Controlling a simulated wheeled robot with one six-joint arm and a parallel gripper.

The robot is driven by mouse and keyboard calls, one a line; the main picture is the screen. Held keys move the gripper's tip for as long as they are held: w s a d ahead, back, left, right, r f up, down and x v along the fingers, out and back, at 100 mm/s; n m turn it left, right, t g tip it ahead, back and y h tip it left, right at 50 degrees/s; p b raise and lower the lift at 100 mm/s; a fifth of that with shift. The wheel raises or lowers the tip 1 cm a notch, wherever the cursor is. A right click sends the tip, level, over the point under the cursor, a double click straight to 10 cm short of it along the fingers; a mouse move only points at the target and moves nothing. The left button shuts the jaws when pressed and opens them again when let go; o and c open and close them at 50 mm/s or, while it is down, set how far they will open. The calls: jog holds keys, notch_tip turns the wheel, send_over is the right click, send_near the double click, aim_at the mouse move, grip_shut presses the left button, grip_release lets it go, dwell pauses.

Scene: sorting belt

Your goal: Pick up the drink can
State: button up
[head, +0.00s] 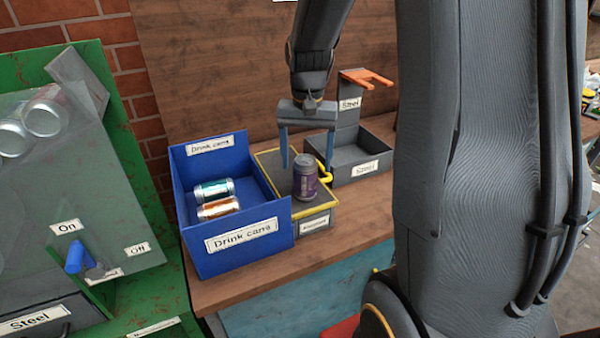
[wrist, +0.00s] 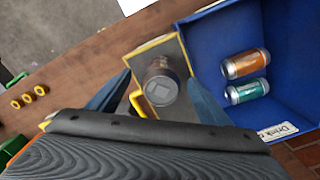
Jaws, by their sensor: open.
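A purple drink can (head: 305,178) stands upright on a small grey platform with a yellow rim (head: 270,168). In the wrist view the can (wrist: 161,84) shows its top. My gripper (head: 304,160) is open, its two blue fingers pointing down. In the head view the fingers are above and behind the can; in the wrist view one finger shows on each side of it. The fingers appear apart from the can. Two more cans, one teal (head: 213,189) and one orange (head: 218,208), lie on their sides in the blue "Drink cans" bin (head: 240,236).
A grey "Steel" bin (head: 376,156) with an orange piece (head: 367,78) above it stands right of the platform. At left is a green-framed machine with a blue On/Off lever (head: 75,257) and silver cans behind a clear panel. Bare wooden bench (head: 240,285) lies in front of the bins.

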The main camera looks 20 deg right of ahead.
aim_at(305, 179)
jog(key=shift+w+d+f, duration=0.1)
jog(key=shift+w+f, duration=0.1)
jog(key=shift+w, duration=0.15)
jog(key=shift+f, duration=0.4)
notch_tip(305, 179, down, 2)
jog(key=shift+d+f+p, duration=0.1)
jog(key=shift+d+p, duration=0.05)
jog(key=shift+p, duration=0.3)
jog(key=shift+w+f+p, duration=0.15)
jog(key=shift+f+p, duration=0.25)
jog(key=shift+f, duration=0.7)
jog(key=shift+w+f+p, duration=0.15)
jog(key=shift+f+p, duration=0.25)
jog(key=shift+f, duration=0.7)
jog(key=c, duration=1.2)
